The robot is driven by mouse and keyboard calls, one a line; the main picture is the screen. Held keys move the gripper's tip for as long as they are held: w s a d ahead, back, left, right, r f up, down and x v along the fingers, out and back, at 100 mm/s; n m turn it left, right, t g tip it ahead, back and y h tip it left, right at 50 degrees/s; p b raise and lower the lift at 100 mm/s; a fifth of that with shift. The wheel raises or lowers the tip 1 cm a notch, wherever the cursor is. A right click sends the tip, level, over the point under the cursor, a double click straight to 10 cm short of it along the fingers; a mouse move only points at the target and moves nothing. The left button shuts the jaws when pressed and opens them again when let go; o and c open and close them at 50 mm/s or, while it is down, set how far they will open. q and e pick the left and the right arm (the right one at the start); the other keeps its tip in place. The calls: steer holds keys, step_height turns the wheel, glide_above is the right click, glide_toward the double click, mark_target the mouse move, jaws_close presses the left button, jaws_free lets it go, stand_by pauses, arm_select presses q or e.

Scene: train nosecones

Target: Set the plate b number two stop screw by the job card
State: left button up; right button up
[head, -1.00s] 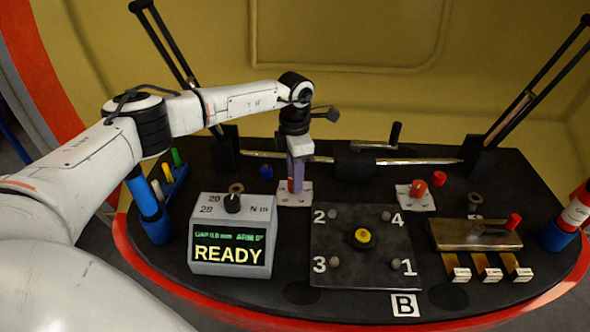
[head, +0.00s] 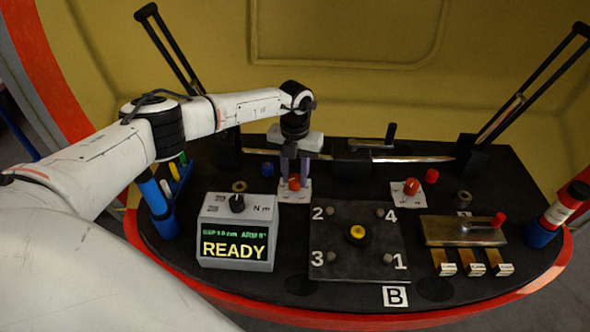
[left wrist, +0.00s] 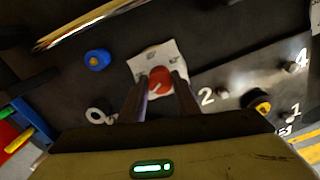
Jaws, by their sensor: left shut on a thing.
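Plate B (head: 345,265) lies mid-table, with corner screws numbered 1 to 4 and a yellow-and-black round part (head: 357,234) at its centre. The number two stop screw (head: 330,211) is at its far left corner; it also shows in the left wrist view (left wrist: 222,92). My left gripper (head: 294,180) points down behind the plate, shut on a red knob (left wrist: 160,80) on a white marked card (left wrist: 145,66). Its two fingers stand either side of the knob. A grey box (head: 236,212) has a dial and a display reading READY. My right gripper is out of view.
A second red knob on a white card (head: 411,188) stands right of the gripper. A blue cap (head: 267,170) and a ring (head: 239,186) lie left of it. A metal block with a red-tipped lever (head: 465,231) and labelled brass strips (head: 470,263) are at the right.

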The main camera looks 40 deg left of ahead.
arm_select(q)
steer(key=shift+r+n+p, duration=0.15)
steer(key=shift+n+p, duration=0.55)
steer(key=shift+n, duration=0.5)
steer(key=shift+n+p, duration=0.5)
steer(key=shift+n, duration=0.5)
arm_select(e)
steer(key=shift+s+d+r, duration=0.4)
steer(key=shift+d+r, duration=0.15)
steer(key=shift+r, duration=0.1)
arm_select(q)
steer(key=shift+n, duration=0.3)
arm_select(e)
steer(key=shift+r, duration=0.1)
arm_select(q)
steer(key=o, duration=1)
steer(key=shift+o, duration=0.2)
